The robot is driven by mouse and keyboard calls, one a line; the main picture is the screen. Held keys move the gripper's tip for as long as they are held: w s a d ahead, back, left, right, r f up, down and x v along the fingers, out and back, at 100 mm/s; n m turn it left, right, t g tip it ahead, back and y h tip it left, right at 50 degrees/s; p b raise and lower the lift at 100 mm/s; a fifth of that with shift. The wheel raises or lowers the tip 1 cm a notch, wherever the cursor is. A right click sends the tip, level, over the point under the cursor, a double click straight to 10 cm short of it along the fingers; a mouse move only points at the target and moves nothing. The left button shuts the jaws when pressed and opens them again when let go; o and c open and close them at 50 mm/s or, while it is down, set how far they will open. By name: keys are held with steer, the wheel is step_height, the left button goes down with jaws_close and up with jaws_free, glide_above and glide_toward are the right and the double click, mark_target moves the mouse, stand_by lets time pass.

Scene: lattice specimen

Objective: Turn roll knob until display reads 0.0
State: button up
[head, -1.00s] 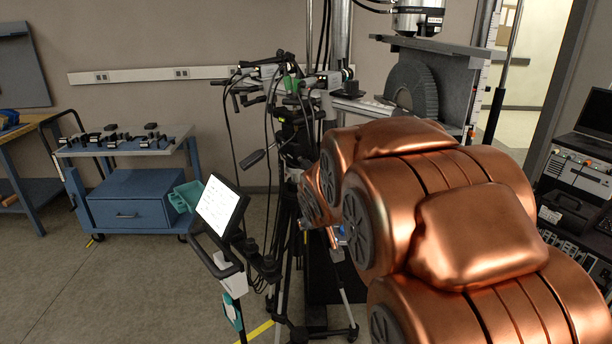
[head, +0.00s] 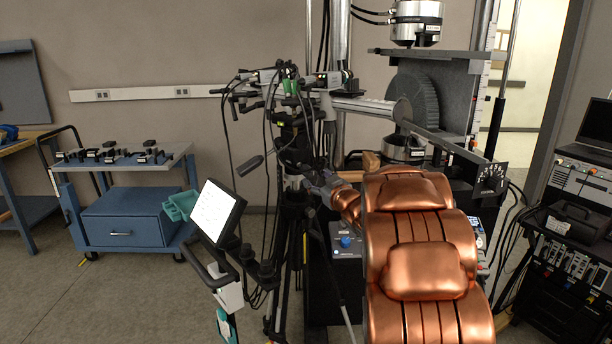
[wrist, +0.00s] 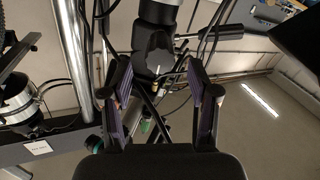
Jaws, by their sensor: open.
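My gripper (head: 318,183) is beside the upper part of a black tripod (head: 292,150) that carries two cameras with hanging cables. In the wrist view my gripper (wrist: 158,78) is open and empty, its purple-padded fingers wide apart. I cannot tell which part is the roll knob. A black handle (head: 250,166) sticks out left of the tripod. A tilted tablet-like display (head: 214,210) stands left of the tripod; its text is too small to read.
A testing machine with a grey crosshead (head: 440,60) stands behind the tripod. A control box with a blue knob (head: 346,242) is below my gripper. A blue cart (head: 125,215) stands at left, an equipment rack (head: 575,225) at right. Open floor lies at front left.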

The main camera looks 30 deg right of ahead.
mark_target(306, 171)
steer(key=shift+w, duration=0.1)
steer(key=shift+w+d+p, duration=0.2)
steer(key=shift+w+p, duration=0.3)
steer(key=shift+w, duration=1.4)
steer(key=shift+w+d+p, duration=0.15)
steer(key=shift+w+p, duration=0.3)
steer(key=shift+w, duration=1.4)
jaws_close()
